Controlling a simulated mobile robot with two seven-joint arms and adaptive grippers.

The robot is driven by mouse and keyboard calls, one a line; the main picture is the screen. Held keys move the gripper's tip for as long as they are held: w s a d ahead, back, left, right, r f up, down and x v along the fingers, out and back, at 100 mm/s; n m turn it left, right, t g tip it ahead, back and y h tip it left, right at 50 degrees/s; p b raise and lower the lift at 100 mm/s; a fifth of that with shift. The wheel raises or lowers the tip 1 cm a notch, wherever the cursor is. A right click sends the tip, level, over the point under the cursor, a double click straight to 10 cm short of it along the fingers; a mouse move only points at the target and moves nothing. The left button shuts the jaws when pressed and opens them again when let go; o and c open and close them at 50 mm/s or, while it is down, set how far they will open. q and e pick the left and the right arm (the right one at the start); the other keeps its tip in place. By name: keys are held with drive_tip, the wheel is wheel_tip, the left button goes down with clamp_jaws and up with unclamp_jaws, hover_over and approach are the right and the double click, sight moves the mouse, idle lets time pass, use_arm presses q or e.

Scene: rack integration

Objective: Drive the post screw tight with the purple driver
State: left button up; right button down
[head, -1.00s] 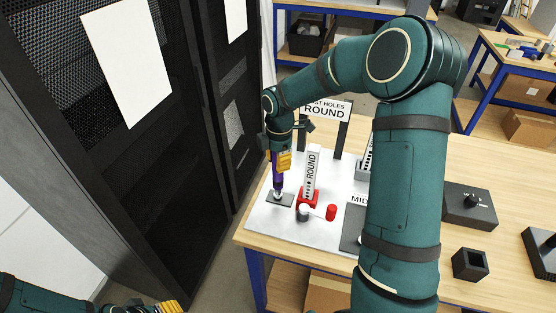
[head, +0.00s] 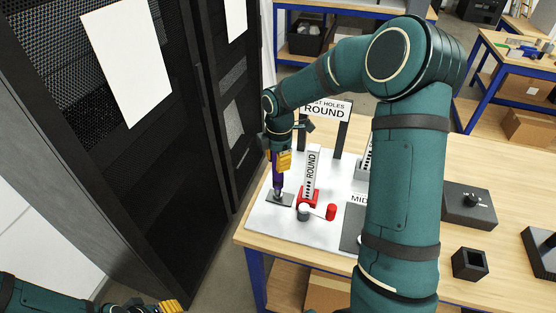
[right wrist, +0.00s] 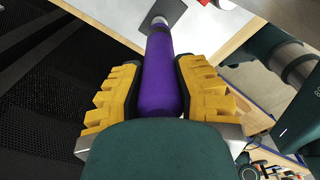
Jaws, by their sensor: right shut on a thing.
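The purple driver (head: 277,174) stands nearly upright, tip down, over a small dark plate (head: 272,198) at the left end of the white board. My right gripper (head: 283,161) is shut on the driver's handle. In the right wrist view the purple handle (right wrist: 162,75) lies between the yellow finger pads of the gripper (right wrist: 160,88). The driver's tip is at a small light fitting on the plate; the screw itself is too small to make out. My left gripper (head: 168,307) is at the bottom left edge, mostly cut off, away from the table.
A black rack (head: 150,150) stands close on the left. Black blocks (head: 470,264) sit on the table at right.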

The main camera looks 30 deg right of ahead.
drive_tip(key=shift+f, duration=0.7)
idle(0.6)
drive_tip(key=shift+r, duration=0.1)
idle(0.5)
drive_tip(key=shift+r+p, duration=1.85)
drive_tip(key=shift+r, duration=1.7)
